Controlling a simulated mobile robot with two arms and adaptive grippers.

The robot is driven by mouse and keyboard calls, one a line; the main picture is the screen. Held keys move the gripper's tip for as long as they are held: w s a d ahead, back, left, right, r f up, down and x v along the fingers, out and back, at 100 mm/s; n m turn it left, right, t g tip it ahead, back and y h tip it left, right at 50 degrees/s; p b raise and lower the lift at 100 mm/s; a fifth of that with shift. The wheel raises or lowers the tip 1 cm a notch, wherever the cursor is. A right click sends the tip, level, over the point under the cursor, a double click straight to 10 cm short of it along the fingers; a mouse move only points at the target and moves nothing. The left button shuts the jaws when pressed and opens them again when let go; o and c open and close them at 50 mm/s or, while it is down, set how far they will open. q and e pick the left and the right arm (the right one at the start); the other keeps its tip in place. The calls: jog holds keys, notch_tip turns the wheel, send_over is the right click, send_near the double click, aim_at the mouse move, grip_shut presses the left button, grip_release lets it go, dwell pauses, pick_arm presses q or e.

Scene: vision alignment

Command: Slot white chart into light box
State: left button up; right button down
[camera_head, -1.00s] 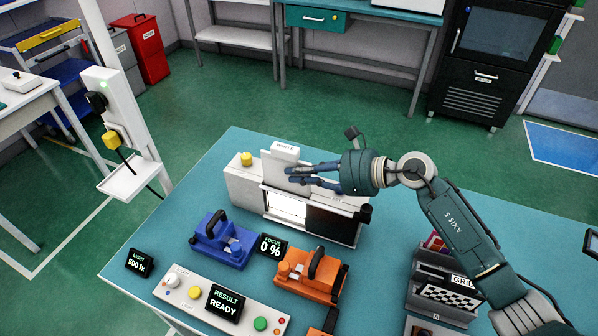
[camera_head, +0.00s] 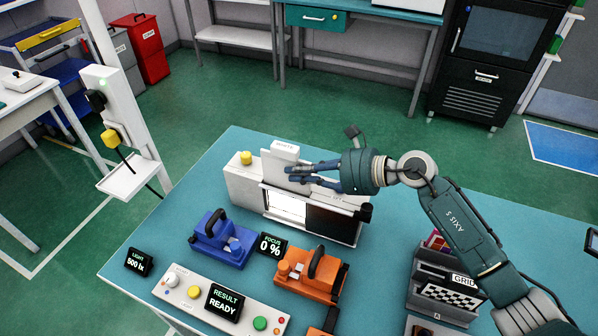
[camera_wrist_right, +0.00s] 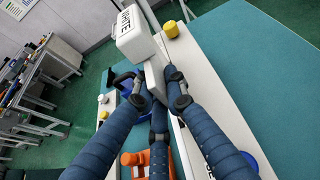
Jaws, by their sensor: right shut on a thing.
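The white chart (camera_head: 283,166) stands upright at the light box, its labelled top tab above the box's top edge. My right gripper (camera_head: 293,174) is shut on the chart from the right. In the right wrist view the white chart (camera_wrist_right: 137,36) sits between the fingers of my right gripper (camera_wrist_right: 155,92). The light box (camera_head: 242,185) is a white case with a bright lit panel and a dark panel on its front. The chart's lower part is at the box's top; I cannot tell how deep it is in the slot. My left gripper is out of view.
A blue device (camera_head: 222,240) and an orange device (camera_head: 310,273) stand in front of the light box. A control panel (camera_head: 184,287) with knobs lies at the front. A chart rack (camera_head: 447,297) is at the right.

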jog(key=shift+b, duration=0.45)
dwell(0.9)
jog(key=shift+f+b, duration=2.15)
jog(key=shift+f, duration=0.15)
jog(key=c, duration=1.7)
grip_release()
jog(key=shift+s, duration=0.1)
jog(key=shift+f, duration=0.1)
jog(key=v, duration=1.1)
jog(key=shift+d, duration=0.1)
jog(key=shift+s+d+r, duration=0.1)
jog(key=shift+d+r, duration=0.2)
jog(key=shift+r, duration=0.2)
